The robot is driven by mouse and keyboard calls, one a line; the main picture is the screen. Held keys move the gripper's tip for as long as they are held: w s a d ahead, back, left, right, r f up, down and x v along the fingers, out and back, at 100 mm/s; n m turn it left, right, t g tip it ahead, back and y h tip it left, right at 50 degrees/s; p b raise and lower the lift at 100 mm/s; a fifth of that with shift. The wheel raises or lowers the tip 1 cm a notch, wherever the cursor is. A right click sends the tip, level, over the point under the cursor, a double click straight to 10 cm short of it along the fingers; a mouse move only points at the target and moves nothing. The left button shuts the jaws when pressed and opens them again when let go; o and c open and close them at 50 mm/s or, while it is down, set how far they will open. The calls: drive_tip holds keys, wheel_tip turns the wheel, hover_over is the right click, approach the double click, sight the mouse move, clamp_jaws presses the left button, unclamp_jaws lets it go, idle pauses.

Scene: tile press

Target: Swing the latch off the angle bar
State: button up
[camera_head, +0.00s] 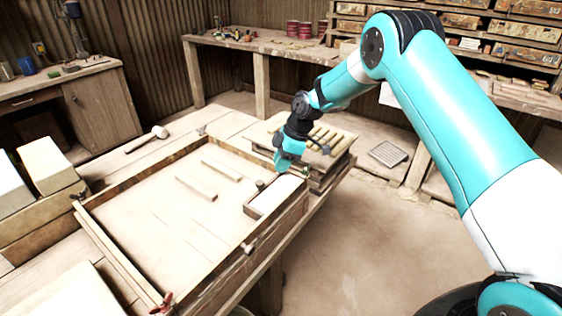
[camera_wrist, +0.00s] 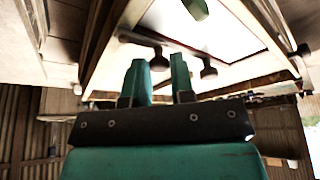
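My gripper (camera_head: 287,166) is over the right rear corner of the wooden frame. In the wrist view its two green fingers (camera_wrist: 158,62) are apart, with a visible gap. A dark knob (camera_wrist: 159,58) shows between the fingertips; I cannot tell how deep it sits, and no finger clearly touches it. A second dark knob (camera_wrist: 208,69) is right of the fingers. A dark bar (camera_wrist: 138,40) runs behind the knobs along a pale panel; it looks like the latch, but I cannot tell latch from angle bar for sure. In the head view a small knob (camera_head: 260,184) stands left of the gripper.
The large wooden frame (camera_head: 108,252) carries another knob (camera_head: 248,248) on its front right edge and a red clamp (camera_head: 162,302) at its near corner. A mallet (camera_head: 147,138) lies behind it. A slatted stack (camera_head: 337,147) stands close behind my gripper. The floor at right is clear.

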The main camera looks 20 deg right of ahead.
clamp_jaws()
drive_tip(key=m, duration=0.1)
drive_tip(key=m+t+b, duration=0.1)
drive_tip(key=m, duration=0.1)
drive_tip(key=w+m+b, duration=0.1)
drive_tip(key=shift+a+f+t+h, duration=0.1)
drive_tip(key=shift+a+t+h, duration=0.2)
drive_tip(key=shift+a, duration=0.05)
drive_tip(key=m, duration=0.2)
drive_tip(key=w+m+t+h+b, duration=0.1)
drive_tip(key=m, duration=0.2)
drive_tip(key=shift+w+a, duration=0.1)
drive_tip(key=shift+a, duration=0.05)
drive_tip(key=m, duration=0.1)
drive_tip(key=w+m+h, duration=0.1)
drive_tip(key=m, duration=0.1)
drive_tip(key=m+t+h+b, duration=0.1)
drive_tip(key=m, duration=0.1)
drive_tip(key=shift+w+d, duration=0.2)
drive_tip(key=shift+w, duration=0.05)
drive_tip(key=shift+w+d+m+h, duration=0.2)
drive_tip(key=shift+m+h, duration=0.25)
drive_tip(key=shift+m, duration=0.55)
drive_tip(key=shift+w+d+m+h, duration=0.15)
drive_tip(key=shift+m+h, duration=0.3)
drive_tip(key=shift+m, duration=0.55)
